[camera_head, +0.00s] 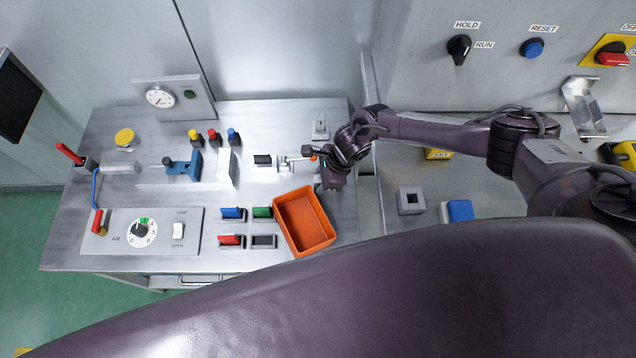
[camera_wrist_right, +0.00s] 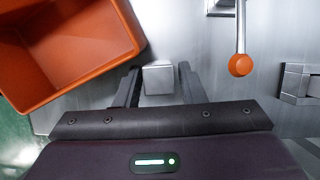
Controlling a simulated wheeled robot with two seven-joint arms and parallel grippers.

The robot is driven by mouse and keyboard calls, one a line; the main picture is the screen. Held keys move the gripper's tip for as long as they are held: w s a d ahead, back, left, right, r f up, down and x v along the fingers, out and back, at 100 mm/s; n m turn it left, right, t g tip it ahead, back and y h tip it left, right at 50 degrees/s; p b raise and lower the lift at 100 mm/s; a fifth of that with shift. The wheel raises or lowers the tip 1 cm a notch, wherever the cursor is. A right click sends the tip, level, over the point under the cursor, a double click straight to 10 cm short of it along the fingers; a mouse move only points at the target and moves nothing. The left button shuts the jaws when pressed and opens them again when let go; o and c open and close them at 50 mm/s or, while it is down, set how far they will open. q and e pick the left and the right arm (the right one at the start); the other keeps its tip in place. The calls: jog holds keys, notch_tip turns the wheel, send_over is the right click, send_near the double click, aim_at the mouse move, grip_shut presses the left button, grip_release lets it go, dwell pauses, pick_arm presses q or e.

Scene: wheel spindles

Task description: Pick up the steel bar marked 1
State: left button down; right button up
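In the right wrist view a small square steel block (camera_wrist_right: 158,77) sits between the two fingers of my right gripper (camera_wrist_right: 158,85). The fingers are open, with a narrow gap visible on each side of the block. No number shows on it, so I cannot tell whether it is the bar marked 1. In the head view my right gripper (camera_head: 332,181) is over the right part of the steel bench, just beyond the orange bin, and hides the block. My left gripper is not in view.
The orange bin (camera_head: 331,237) stands close beside the gripper; it also shows in the wrist view (camera_wrist_right: 133,22). An orange-knobbed lever (camera_wrist_right: 240,65) is on the other side. A square socket block (camera_head: 410,201) is at right.

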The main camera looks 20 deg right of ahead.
jog(key=c, duration=0.7)
grip_shut()
jog(key=shift+r, duration=0.15)
